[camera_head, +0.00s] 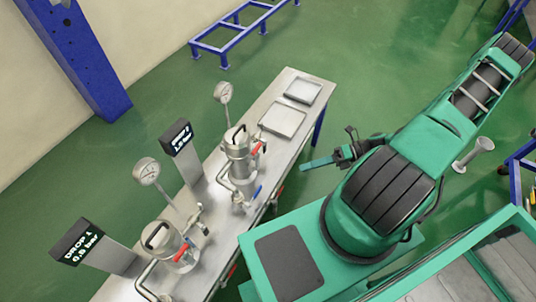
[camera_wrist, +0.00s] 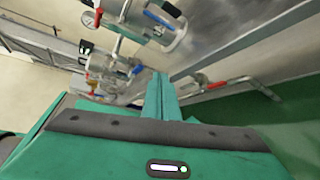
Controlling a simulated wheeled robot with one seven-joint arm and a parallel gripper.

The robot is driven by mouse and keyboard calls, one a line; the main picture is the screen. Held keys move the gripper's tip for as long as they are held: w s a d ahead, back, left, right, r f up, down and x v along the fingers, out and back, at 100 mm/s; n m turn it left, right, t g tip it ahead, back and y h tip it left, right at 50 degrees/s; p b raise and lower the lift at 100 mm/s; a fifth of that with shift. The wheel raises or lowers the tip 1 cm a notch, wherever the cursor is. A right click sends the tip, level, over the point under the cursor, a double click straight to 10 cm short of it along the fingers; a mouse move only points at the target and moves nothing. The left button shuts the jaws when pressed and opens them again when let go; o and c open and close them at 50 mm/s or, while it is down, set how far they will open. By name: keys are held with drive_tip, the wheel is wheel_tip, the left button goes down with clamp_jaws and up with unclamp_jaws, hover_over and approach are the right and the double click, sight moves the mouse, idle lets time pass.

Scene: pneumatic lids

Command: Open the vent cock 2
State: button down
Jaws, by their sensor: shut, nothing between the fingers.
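Two steel vessels with black-handled lids stand on a long metal bench: a far one (camera_head: 238,155) and a near one (camera_head: 172,248). The far vessel has a red lever (camera_head: 254,149) at its upper right and a blue lever (camera_head: 256,193) low in front. The near vessel has a red lever (camera_head: 182,253). I cannot tell from markings which is vent cock 2. My gripper (camera_head: 305,166) is shut and empty, pointing left, right of the far vessel and apart from it. In the wrist view, its fingers (camera_wrist: 158,95) point towards the tilted bench fittings.
The bench (camera_head: 103,292) carries two flat trays (camera_head: 283,120) at its far end. Dial gauges (camera_head: 146,171) and display posts (camera_head: 178,136) stand behind the vessels. A blue frame (camera_head: 240,33) lies beyond. Green floor is clear between gripper and bench.

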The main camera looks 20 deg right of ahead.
sight(265, 148)
drive_tip(key=shift+w+a+f+m+t+y, duration=0.15)
drive_tip(key=shift+w+a+m+t, duration=0.25)
drive_tip(key=shift+w+m+t, duration=0.8)
drive_tip(key=shift+w+a+f+m+t+y, duration=0.1)
drive_tip(key=shift+w+a+f+m+t, duration=0.35)
drive_tip(key=shift+m+t, duration=0.8)
drive_tip(key=shift+w+a+m+t+y, duration=0.1)
drive_tip(key=shift+w+a+m+t, duration=0.2)
drive_tip(key=shift+w+m+t, duration=0.95)
drive_tip(key=shift+s+m+g, duration=0.25)
drive_tip(key=shift+m+g, duration=0.05)
drive_tip(key=shift+g, duration=0.1)
drive_tip(key=x, duration=1)
drive_tip(key=shift+f, duration=0.1)
